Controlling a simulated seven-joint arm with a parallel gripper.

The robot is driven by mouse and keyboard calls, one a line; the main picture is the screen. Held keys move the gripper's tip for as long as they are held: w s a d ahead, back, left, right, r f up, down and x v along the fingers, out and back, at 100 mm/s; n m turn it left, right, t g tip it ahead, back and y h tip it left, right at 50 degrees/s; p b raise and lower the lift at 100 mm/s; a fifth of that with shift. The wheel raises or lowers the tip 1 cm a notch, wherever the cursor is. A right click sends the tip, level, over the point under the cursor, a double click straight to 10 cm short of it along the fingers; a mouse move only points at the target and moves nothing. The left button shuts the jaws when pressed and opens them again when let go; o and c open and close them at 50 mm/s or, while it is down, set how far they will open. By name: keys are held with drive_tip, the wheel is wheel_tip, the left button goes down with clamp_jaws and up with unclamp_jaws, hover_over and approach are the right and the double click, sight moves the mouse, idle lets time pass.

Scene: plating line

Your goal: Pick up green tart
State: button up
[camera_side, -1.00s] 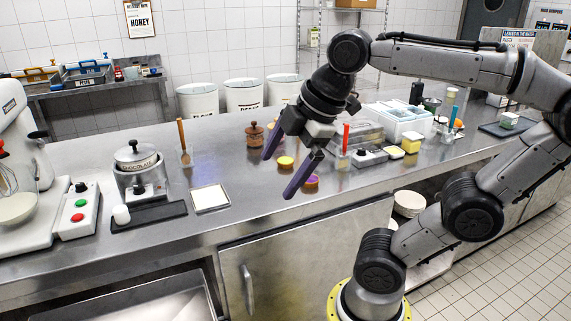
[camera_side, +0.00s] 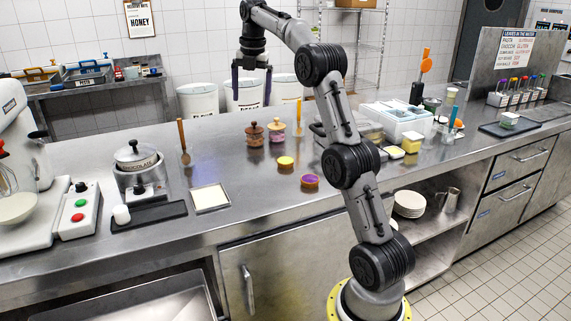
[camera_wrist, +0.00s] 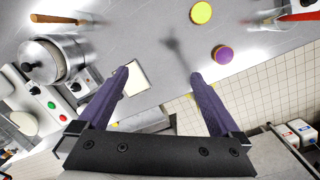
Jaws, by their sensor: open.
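No green tart shows for certain in either view. A yellow-topped tart (camera_side: 285,162) and a purple-topped tart (camera_side: 310,181) sit apart on the steel counter in the side view. In the wrist view the yellow tart (camera_wrist: 201,12) is at the top edge and the purple tart (camera_wrist: 223,54) is below and right of it. My gripper (camera_side: 252,98) is open and empty, fingers pointing down, raised well above the counter. In the wrist view its fingers (camera_wrist: 158,78) are wide apart with nothing held between them.
Two lidded jars (camera_side: 255,134) (camera_side: 277,131) stand behind the tarts. A chocolate pot (camera_side: 137,158) and a square white-topped tray (camera_side: 210,198) are to the left. White containers (camera_side: 402,118) and yellow blocks are to the right. A small green-and-white block (camera_side: 509,119) lies on a dark board.

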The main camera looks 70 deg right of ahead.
drive_tip(key=s+d+f+m, duration=0.1)
drive_tip(key=s+d+f, duration=0.1)
drive_tip(key=d+f, duration=0.55)
drive_tip(key=m+g+y, duration=0.1)
drive_tip(key=m, duration=0.1)
hover_over(285, 160)
wheel_tip(285, 160, down, 5)
drive_tip(key=f, duration=0.8)
drive_tip(key=shift+w+a, duration=0.1)
drive_tip(key=shift+w, duration=0.1)
drive_tip(key=shift+s+f, duration=0.15)
drive_tip(key=shift+f, duration=1.2)
drive_tip(key=shift+s+f, duration=0.1)
drive_tip(key=shift+f, duration=1.2)
drive_tip(key=shift+c, duration=0.3)
drive_tip(key=c, duration=0.7)
